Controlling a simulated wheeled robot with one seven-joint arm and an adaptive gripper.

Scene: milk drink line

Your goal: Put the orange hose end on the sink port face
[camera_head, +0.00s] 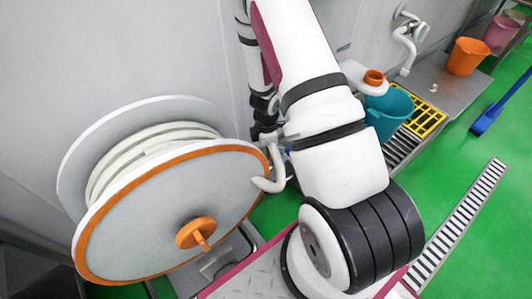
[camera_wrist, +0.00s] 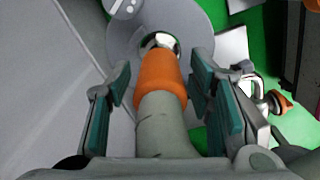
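The orange hose end (camera_wrist: 160,78) is between my gripper's two teal-padded fingers (camera_wrist: 160,85) in the wrist view. Narrow gaps show on both sides of it, so the fingers look open around it. The pale hose (camera_wrist: 160,125) runs back from it toward the camera. A shiny metal ring (camera_wrist: 160,40) lies just beyond its far end, in line with it, in front of a round grey plate (camera_wrist: 198,30). I cannot tell whether this is the sink port, or whether hose end and ring touch. In the head view, my arm hides most of the gripper area.
A large hose reel (camera_head: 165,220) with an orange rim stands at left. A teal bucket (camera_head: 390,108), a yellow grate (camera_head: 425,119) and a wall tap (camera_head: 408,45) are behind my arm. An orange bucket (camera_head: 467,56) stands farther back.

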